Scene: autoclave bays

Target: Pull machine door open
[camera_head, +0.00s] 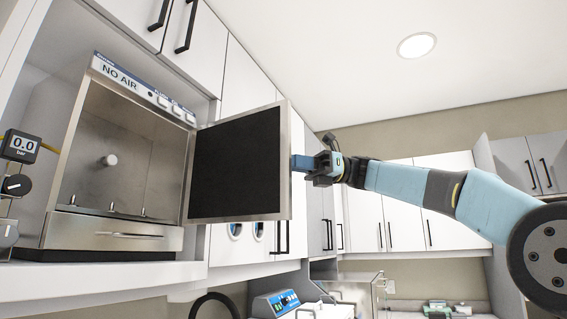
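The autoclave machine (115,160) stands in a bay at the left, its metal chamber in full view. Its label reads "NO AIR". The machine door (238,165), a dark panel in a metal frame, is swung wide open to the right on the machine's right side. My gripper (299,163) is at the door's free right edge, with blue fingertips at or very near the frame. Whether the fingers are closed on the edge, or touch it, cannot be made out. My arm comes in from the right.
White cabinets with black handles line the wall above and behind the door. A blue-topped device (277,303) stands below on the counter. The space under my arm is open.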

